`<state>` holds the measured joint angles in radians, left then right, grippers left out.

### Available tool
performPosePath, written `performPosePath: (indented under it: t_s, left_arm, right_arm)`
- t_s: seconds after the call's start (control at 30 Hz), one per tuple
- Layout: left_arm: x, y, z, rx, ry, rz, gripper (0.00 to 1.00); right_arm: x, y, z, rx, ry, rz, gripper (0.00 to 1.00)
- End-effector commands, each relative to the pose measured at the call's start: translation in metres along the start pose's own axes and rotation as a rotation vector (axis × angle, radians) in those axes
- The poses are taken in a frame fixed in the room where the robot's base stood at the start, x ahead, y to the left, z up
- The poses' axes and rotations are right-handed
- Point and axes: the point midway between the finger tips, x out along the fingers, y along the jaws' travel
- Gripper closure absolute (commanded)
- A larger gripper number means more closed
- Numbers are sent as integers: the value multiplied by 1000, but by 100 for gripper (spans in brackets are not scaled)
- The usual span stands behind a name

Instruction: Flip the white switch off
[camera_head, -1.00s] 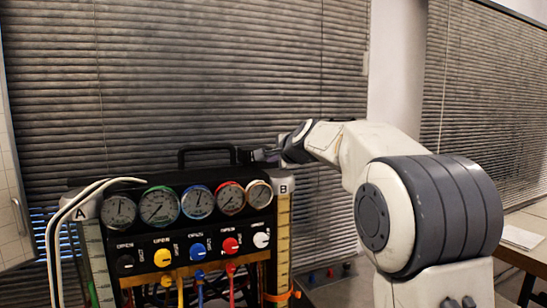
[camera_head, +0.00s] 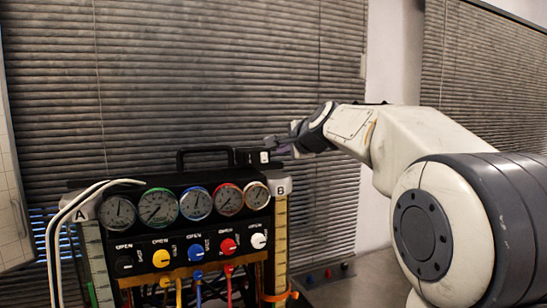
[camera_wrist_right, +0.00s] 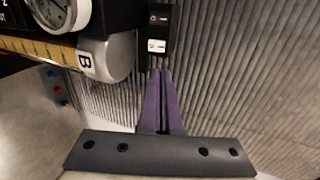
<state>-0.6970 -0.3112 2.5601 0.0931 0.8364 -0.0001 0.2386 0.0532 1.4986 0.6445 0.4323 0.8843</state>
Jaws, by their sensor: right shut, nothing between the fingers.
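The white switch (camera_head: 265,157) sits on the right end of a small black box (camera_head: 247,157) on top of the gauge rig. In the right wrist view the white switch (camera_wrist_right: 157,46) shows as a white rocker on the black box, just beyond my fingertips. My right gripper (camera_head: 277,146) is shut and empty, just right of the switch and slightly above it. In the right wrist view its purple fingers (camera_wrist_right: 160,74) lie together, pointing at the white switch; I cannot tell whether they touch it. My left gripper is not in view.
The rig carries several gauges (camera_head: 158,207), coloured knobs (camera_head: 197,248) and a black handle (camera_head: 203,152). White hoses (camera_head: 62,215) hang at its left; a post marked B (camera_head: 281,187) stands at its right. Blinds (camera_head: 240,70) hang behind. Space above the rig is clear.

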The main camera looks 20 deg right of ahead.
Motion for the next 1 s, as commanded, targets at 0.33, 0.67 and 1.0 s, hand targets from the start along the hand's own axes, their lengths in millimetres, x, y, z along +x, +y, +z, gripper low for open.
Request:
performPosePath:
  t_s: [0.33, 0.67, 1.0]
  left_arm:
    - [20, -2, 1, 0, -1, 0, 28]
    - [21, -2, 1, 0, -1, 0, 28]
    - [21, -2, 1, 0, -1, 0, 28]
  right_arm:
    - [-58, 3, 8, -3, -12, 4, 100]
    - [-68, 2, 7, -3, -11, 7, 100]
    - [-67, 7, 13, -18, -22, 20, 100]
